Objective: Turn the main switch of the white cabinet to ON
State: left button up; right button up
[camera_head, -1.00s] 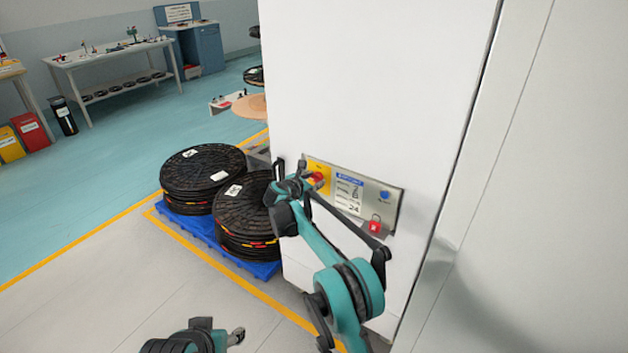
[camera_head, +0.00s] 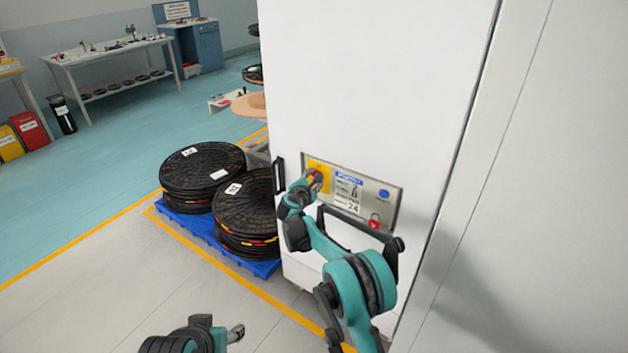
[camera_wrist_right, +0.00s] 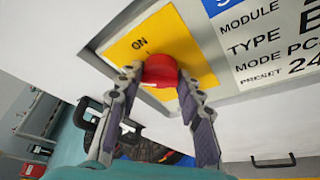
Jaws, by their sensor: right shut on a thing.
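The white cabinet (camera_head: 370,80) stands in the middle of the head view. A grey panel (camera_head: 367,195) on its face carries the main switch, a red knob on a yellow plate (camera_head: 318,168). In the right wrist view the red knob (camera_wrist_right: 161,70) sits between my fingers, with the word ON printed on the yellow plate (camera_wrist_right: 200,62) above and left of it. My right gripper (camera_head: 313,182) is shut on the knob, one finger on each side. The knob's pointer direction is not clear. My left gripper (camera_head: 236,333) is low in the head view, away from the cabinet; its jaws are unclear.
The panel also has a blue button (camera_head: 384,193), a printed label and a red padlock-like tag (camera_head: 375,220). A black handle (camera_head: 280,174) is at the cabinet's left edge. Black reels (camera_head: 245,210) stand on a blue pallet (camera_head: 262,268) to the left. A grey wall surface is at right.

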dwell(0.3)
jog(key=o, duration=1.1)
jog(key=shift+o, duration=0.2)
jog(key=shift+s, duration=0.1)
jog(key=v, duration=1.1)
jog(key=shift+s, duration=0.35)
jog(key=shift+a, duration=0.2)
